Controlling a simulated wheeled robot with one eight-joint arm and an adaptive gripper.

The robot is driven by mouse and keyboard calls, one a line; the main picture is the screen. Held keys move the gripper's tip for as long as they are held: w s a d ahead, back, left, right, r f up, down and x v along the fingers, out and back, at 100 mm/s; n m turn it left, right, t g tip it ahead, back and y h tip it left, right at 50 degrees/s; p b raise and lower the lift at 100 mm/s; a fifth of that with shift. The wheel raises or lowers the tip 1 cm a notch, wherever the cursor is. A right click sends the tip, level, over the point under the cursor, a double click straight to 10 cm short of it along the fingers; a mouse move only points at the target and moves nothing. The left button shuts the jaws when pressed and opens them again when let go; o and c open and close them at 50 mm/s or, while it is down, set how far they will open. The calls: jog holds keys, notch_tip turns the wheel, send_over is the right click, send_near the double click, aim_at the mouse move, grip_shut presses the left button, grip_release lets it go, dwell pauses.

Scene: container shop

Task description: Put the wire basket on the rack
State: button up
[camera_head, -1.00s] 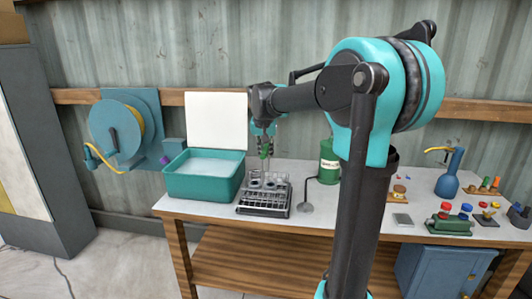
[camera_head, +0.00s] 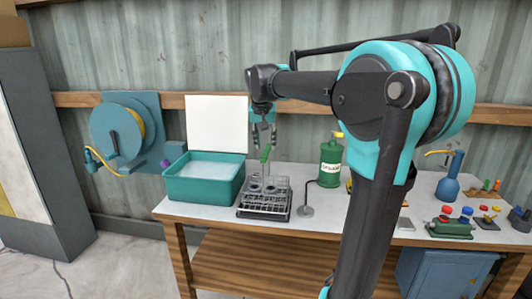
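The wire basket (camera_head: 266,183) has thin wire sides, a tall upright wire handle and a green grip (camera_head: 266,153) at the top. It stands upright on the dark slatted rack (camera_head: 264,212) on the bench, beside the green tub. Small round items show inside the basket. My gripper (camera_head: 263,144) is just above the green grip, pointing down. Its fingers look spread apart, with nothing visible between them, and the grip appears to be below the fingertips.
The green tub (camera_head: 204,199), with its white lid raised, stands close left of the rack. A small stand (camera_head: 305,211) and a green bottle (camera_head: 331,160) are to the right. Several coloured items and a blue flask (camera_head: 450,180) sit at the bench's right.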

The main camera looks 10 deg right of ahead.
jog(key=shift+v, duration=2.75)
